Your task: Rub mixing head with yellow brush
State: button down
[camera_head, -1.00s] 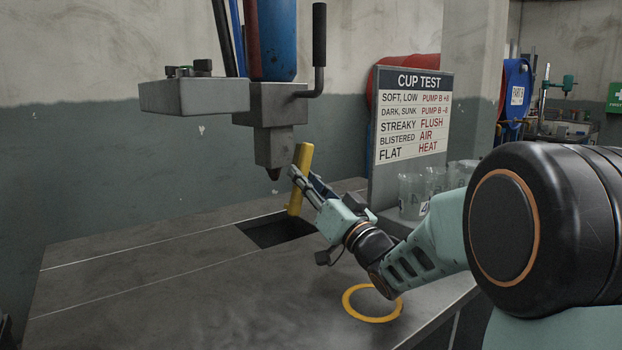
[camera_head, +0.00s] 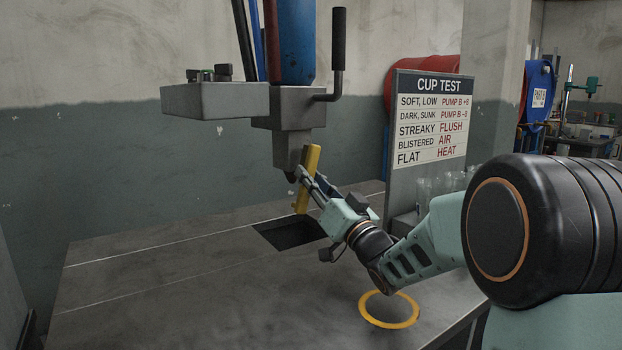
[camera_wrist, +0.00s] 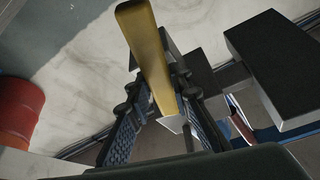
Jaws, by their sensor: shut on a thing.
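The mixing head (camera_head: 290,125) is a grey metal block with a tapered nozzle at its lower end, hanging under a blue cylinder. The yellow brush (camera_head: 306,180) is held nearly upright, slightly tilted, just right of the nozzle. In the head view it overlaps the nozzle's right edge; I cannot tell whether they touch. My gripper (camera_head: 307,184) is shut on the brush. In the wrist view the yellow brush (camera_wrist: 148,55) stretches up from between the fingers (camera_wrist: 160,105). The bristles cannot be made out clearly.
A square dark opening (camera_head: 289,232) lies in the grey bench top (camera_head: 180,270) below the nozzle. A yellow ring (camera_head: 389,322) marks the bench front. A CUP TEST sign (camera_head: 432,118) and clear cups (camera_head: 430,187) stand right. A lever handle (camera_head: 338,40) rises beside the head.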

jog(key=shift+w+a, duration=0.7)
jog(key=shift+w, duration=0.05)
dwell(0.3)
jog(key=shift+w+d, duration=0.1)
jog(key=shift+w+d+r+b, duration=0.15)
jog(key=shift+r+b, duration=0.35)
jog(key=shift+b, duration=0.25)
jog(key=shift+s+a+r, duration=0.1)
jog(key=shift+s+a, duration=0.15)
jog(key=shift+a, duration=0.05)
jog(key=shift+r, duration=0.6)
jog(key=w+d, duration=0.2)
jog(key=d, duration=0.1)
jog(key=shift+w+d+f+p, duration=0.15)
jog(key=shift+w+p, duration=0.1)
jog(key=shift+p, duration=0.15)
